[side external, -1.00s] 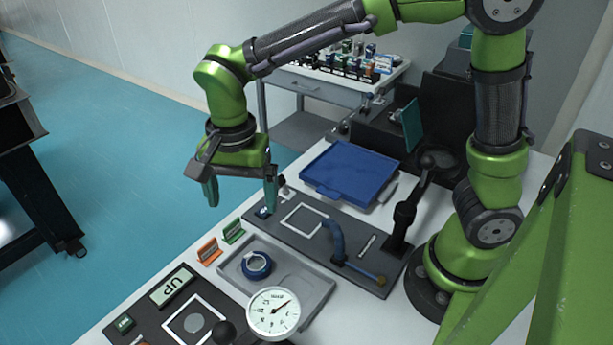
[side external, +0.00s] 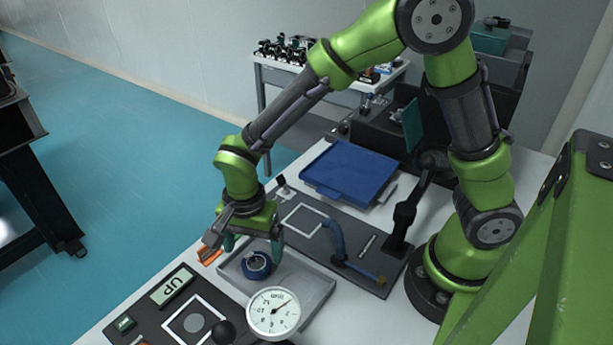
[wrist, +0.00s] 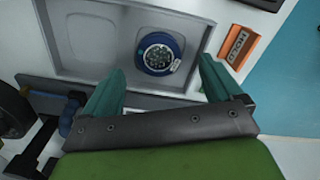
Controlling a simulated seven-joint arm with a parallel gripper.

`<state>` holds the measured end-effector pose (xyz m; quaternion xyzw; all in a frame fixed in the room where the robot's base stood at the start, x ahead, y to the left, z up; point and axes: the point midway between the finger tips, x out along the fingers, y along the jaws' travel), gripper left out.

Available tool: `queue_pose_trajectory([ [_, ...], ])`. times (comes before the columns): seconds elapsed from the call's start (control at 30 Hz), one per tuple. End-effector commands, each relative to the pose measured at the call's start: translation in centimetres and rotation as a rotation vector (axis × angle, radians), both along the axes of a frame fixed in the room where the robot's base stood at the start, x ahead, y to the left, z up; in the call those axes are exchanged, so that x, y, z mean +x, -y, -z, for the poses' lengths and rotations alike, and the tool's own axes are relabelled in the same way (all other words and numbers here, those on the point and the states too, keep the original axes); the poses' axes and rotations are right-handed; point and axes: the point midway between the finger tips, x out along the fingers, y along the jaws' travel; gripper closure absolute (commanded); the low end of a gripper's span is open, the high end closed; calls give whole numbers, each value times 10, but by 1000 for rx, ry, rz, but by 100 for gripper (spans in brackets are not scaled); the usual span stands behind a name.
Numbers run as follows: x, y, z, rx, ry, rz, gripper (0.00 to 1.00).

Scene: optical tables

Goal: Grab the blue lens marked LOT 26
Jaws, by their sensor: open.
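A round blue lens (side external: 256,264) with a dark glass centre lies in a shallow grey tray (side external: 309,290). In the wrist view the blue lens (wrist: 160,53) sits in the tray's right-hand compartment, just beyond my fingertips. I cannot read a LOT number on it. My gripper (side external: 252,251) is low over the tray, close to the lens. Its two teal fingers are spread apart, with nothing between them; in the wrist view my gripper (wrist: 164,82) has the lens roughly centred ahead of the gap.
An orange block (wrist: 238,45) stands just right of the tray. A dial gauge (side external: 273,313) stands at the tray's near edge. A dark board with a blue curved post (side external: 334,238) lies behind, and a blue lidded box (side external: 348,172) is farther back.

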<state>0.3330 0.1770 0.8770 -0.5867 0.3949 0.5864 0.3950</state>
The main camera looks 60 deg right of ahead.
Motion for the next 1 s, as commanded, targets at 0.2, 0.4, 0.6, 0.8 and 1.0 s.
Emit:
queue_pose_trajectory([
  [0.2,-3,0,33,-2,-4,-1,8],
  [0.4,-4,0,42,-2,-6,-2,8],
  [0.6,-3,0,41,-2,-4,-2,21],
  [0.8,-3,0,40,-2,-4,-1,52],
  [1.0,-3,-1,40,-1,-3,-1,70],
])
